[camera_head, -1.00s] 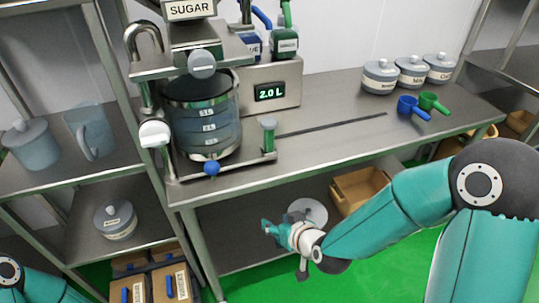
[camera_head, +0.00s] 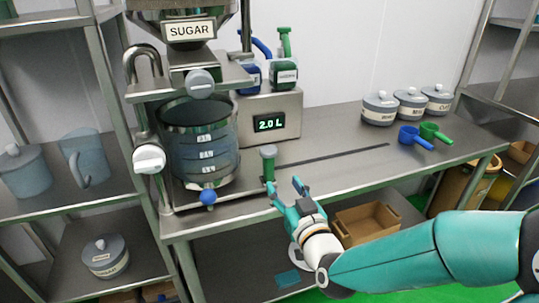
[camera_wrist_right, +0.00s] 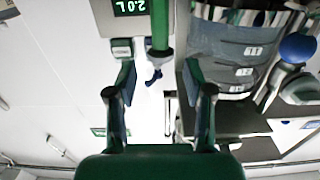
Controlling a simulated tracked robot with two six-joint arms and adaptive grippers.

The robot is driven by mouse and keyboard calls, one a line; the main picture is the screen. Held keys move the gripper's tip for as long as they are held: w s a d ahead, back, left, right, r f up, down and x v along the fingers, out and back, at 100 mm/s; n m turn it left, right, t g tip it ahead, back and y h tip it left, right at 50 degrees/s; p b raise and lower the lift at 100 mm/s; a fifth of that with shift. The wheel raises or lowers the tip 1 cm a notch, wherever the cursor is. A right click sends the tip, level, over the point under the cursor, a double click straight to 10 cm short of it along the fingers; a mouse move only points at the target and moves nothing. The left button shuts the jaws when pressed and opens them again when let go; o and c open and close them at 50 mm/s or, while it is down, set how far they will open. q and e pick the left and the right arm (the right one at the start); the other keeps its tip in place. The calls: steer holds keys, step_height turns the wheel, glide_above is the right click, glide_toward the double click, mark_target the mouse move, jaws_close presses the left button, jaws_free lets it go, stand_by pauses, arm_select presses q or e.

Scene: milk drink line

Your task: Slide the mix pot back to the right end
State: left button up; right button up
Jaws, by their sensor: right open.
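The mix pot (camera_head: 200,150), a clear vessel with level marks and a blue knob (camera_head: 208,197) low on its front, stands at the left end of the bench under the tap and the SUGAR hopper. Its carriage has an upright post with a grey-green cap (camera_head: 268,152) at the right side. My right gripper (camera_head: 286,185) is open, just in front and to the right of this post, and holds nothing. In the right wrist view, the green post (camera_wrist_right: 160,28) shows between the open fingers, with the pot (camera_wrist_right: 235,55) to the right. My left gripper is out of view.
A dark slot (camera_head: 335,154) runs right along the bench (camera_head: 350,170). The bench beside the slot is clear. Blue (camera_head: 415,138) and green (camera_head: 434,132) scoops and lidded jars (camera_head: 380,108) stand at the right end. A display box (camera_head: 270,122) reading 2.0 L is behind.

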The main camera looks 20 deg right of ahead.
mark_target(271, 165)
steer(key=w+p, duration=0.1)
steer(key=w, duration=1)
steer(key=shift+w+a+f+p, duration=0.15)
steer(key=shift+a+p, duration=0.05)
steer(key=shift+p, duration=0.15)
jaws_close()
steer(key=shift+d, duration=0.1)
